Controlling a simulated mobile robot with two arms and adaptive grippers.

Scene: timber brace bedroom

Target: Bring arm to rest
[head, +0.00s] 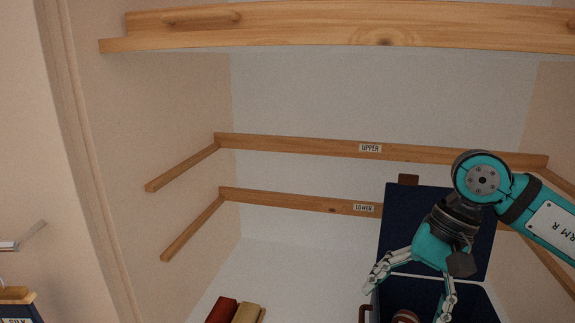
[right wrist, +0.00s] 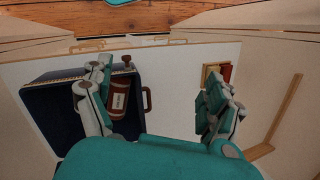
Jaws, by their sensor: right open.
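My right arm, teal, comes in from the right in the head view. Its right gripper (head: 408,300) is open, pointing down over an open dark navy case (head: 395,225) whose lid stands up. A brown-red bottle (head: 405,317) lies in the case, partly cut off by the frame edge. In the right wrist view the two fingers of the right gripper (right wrist: 160,80) are spread apart with nothing between them. The bottle (right wrist: 118,103), with a pale label, shows beside the left finger in the navy case (right wrist: 45,115). My left gripper is not in view.
A wooden rail labelled UPPER (head: 300,144) and one labelled LOWER (head: 290,201) line the alcove walls. A thick wooden beam (head: 320,30) crosses the top. Red (head: 221,310) and tan (head: 247,313) blocks lie left of the case. A dark box (head: 18,305) stands far left.

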